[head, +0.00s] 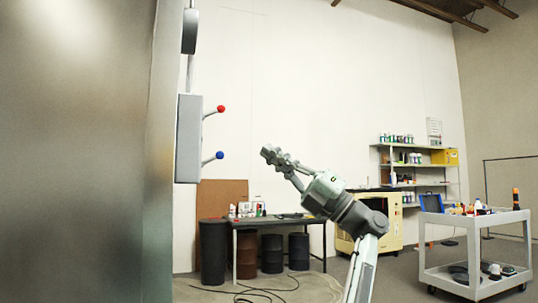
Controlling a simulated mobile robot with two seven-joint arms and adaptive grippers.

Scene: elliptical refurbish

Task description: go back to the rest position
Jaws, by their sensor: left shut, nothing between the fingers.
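My left gripper (270,154) is raised in the middle of the head view. Its fingers point up and to the left, shut and empty. My left arm comes up from the bottom edge, right of centre. The gripper is apart from the grey wall box (188,138), which is to its left and carries a lever with a red knob (221,109) and a lever with a blue knob (220,155). My right gripper is not in view.
A large grey metal panel (70,160) fills the left side. A dark table (283,222) with several barrels under and beside it stands at the back. A white cart (478,222) with tools stands at right, before a shelf (420,166). Cables (250,291) lie on the floor.

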